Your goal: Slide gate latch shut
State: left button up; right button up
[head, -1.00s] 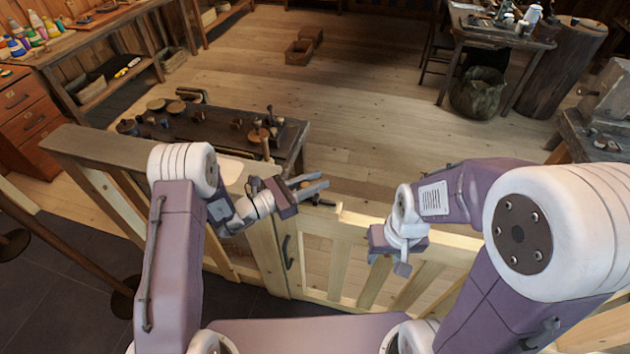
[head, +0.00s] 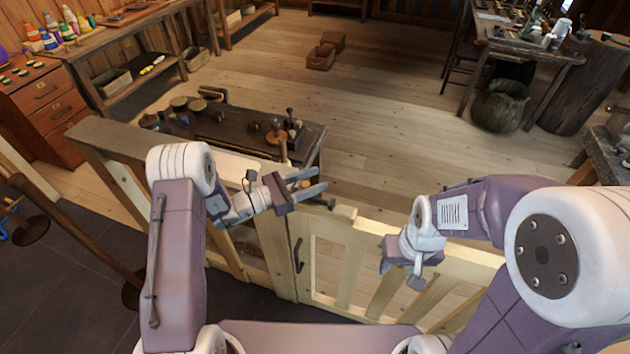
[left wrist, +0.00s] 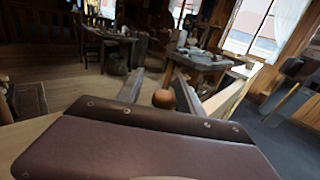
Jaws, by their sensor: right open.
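The pale wooden gate (head: 385,262) stands in front of me, its left stile beside the post (head: 273,250). A dark upright handle (head: 299,255) is on that stile. A small dark metal piece (head: 328,203), perhaps the latch, lies on the top near the gate's left end, partly hidden by my left gripper (head: 319,180). That gripper is open, fingers pointing right above the gate's top. In the left wrist view a round brown knob (left wrist: 163,98) shows between the fingers; I cannot tell whether they touch it. My right gripper (head: 401,274) hangs open and empty over the gate's top rail.
A dark workbench (head: 235,130) with turned pieces stands just beyond the fence. A drawer cabinet (head: 42,105) is at the far left. A basket (head: 500,105) stands by the right table. The plank floor (head: 400,110) beyond the gate is mostly clear.

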pick_arm(q)
jog(key=shift+s, duration=0.1)
jog(key=b+v, duration=0.1)
jog(key=v, duration=0.8)
jog(key=shift+b, duration=0.3)
